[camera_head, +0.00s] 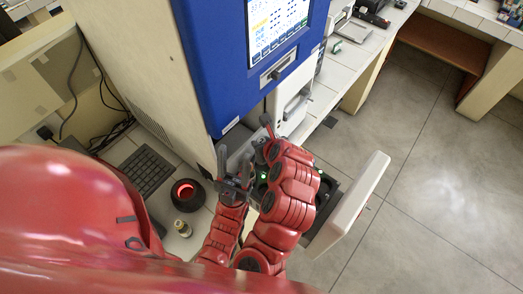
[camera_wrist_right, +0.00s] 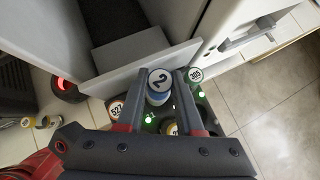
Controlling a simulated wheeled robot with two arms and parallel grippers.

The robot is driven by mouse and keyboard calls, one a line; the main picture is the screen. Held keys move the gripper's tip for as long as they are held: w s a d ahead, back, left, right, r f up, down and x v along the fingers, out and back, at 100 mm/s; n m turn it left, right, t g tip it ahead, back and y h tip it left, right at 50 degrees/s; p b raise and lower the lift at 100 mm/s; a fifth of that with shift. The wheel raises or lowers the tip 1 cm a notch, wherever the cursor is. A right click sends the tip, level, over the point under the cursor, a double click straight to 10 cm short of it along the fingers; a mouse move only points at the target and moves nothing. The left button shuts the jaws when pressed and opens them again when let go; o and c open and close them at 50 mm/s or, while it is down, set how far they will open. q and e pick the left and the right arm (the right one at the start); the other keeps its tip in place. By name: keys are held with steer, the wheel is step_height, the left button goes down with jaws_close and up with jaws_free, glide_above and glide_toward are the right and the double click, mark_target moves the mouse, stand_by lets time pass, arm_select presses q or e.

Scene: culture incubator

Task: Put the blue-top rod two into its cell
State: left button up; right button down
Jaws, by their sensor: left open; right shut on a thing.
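The blue-top rod two (camera_wrist_right: 159,84) has a white cap face with a "2" and a blue rim. It sits between the two fingers of my right gripper (camera_wrist_right: 158,76), which is shut on it over the open drawer. Its lower end is hidden, so I cannot tell how far it is in a cell. Other numbered rods stand around it: an orange "527" (camera_wrist_right: 116,108) on the left and a green "305" (camera_wrist_right: 195,76) on the right. In the head view, my left gripper (camera_head: 234,178) is open and empty, left of the right arm.
The drawer's white front panel (camera_head: 358,203) sticks out at the right. The blue incubator front (camera_head: 222,75) rises behind. A red-lit round device (camera_head: 187,193), a small bottle (camera_head: 182,229) and a keyboard (camera_head: 147,171) are on the left bench. Green lights glow among the rods.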

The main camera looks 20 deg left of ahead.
steer(key=shift+s+d+f, duration=0.1)
steer(key=shift+f, duration=0.45)
steer(key=f, duration=0.4)
steer(key=shift+w+f, duration=0.1)
steer(key=shift+w, duration=0.1)
steer(key=shift+s, duration=0.1)
steer(key=c, duration=0.6)
jaws_free()
steer(key=shift+f, duration=0.1)
steer(key=shift+o, duration=0.2)
